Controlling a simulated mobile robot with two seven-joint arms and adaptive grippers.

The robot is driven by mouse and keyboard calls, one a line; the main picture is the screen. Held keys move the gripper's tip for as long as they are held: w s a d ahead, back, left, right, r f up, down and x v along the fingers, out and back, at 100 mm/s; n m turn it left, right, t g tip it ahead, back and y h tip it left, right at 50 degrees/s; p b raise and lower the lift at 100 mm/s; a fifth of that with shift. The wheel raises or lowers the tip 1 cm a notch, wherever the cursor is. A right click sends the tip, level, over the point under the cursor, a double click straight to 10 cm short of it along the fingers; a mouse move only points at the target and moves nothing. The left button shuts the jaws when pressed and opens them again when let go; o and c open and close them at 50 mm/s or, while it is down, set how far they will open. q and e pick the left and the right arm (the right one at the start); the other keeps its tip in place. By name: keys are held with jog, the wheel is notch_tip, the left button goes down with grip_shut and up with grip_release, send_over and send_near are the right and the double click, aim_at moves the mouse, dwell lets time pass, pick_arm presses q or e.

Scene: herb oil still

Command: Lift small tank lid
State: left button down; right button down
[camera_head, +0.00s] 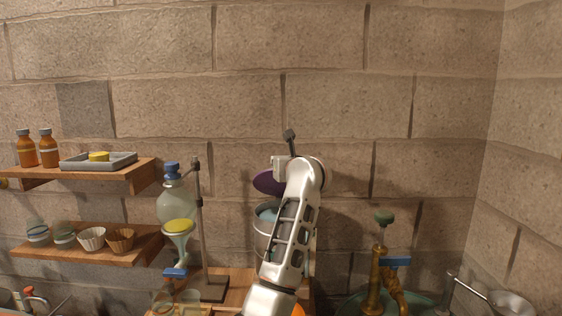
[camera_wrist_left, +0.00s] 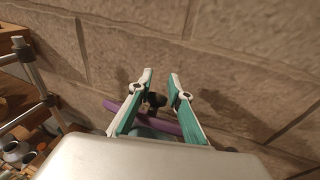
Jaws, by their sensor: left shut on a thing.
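The small tank (camera_head: 262,240) is a pale metal pot standing behind my left arm, and its open top shows. The purple lid (camera_head: 267,183) is above the tank's rim, apart from it and tilted; my arm hides its right part. In the left wrist view, the lid (camera_wrist_left: 170,121) shows as a purple strip behind the fingers. My left gripper (camera_wrist_left: 161,82) is shut on the lid's dark knob (camera_wrist_left: 155,99), which sits between the fingers. In the head view, my arm mostly hides the gripper. My right gripper is not in view.
Wall shelves (camera_head: 140,177) are further left. A brass fitting (camera_head: 375,285) with a blue handle stands right. The stone wall is close behind.

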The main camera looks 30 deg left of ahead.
pick_arm(q)
jog(key=shift+w+f, duration=0.15)
jog(key=shift+f, duration=0.55)
jog(key=c, duration=2)
grip_release()
jog(key=shift+o, duration=0.9)
jog(key=shift+w+f, duration=0.1)
jog(key=shift+w, duration=0.05)
jog(key=shift+w+a, duration=0.1)
jog(key=shift+a, duration=0.05)
jog(key=shift+s+d+r, duration=0.25)
jog(key=shift+s, duration=0.05)
jog(key=v, duration=1.1)
jog(key=shift+d, duration=0.1)
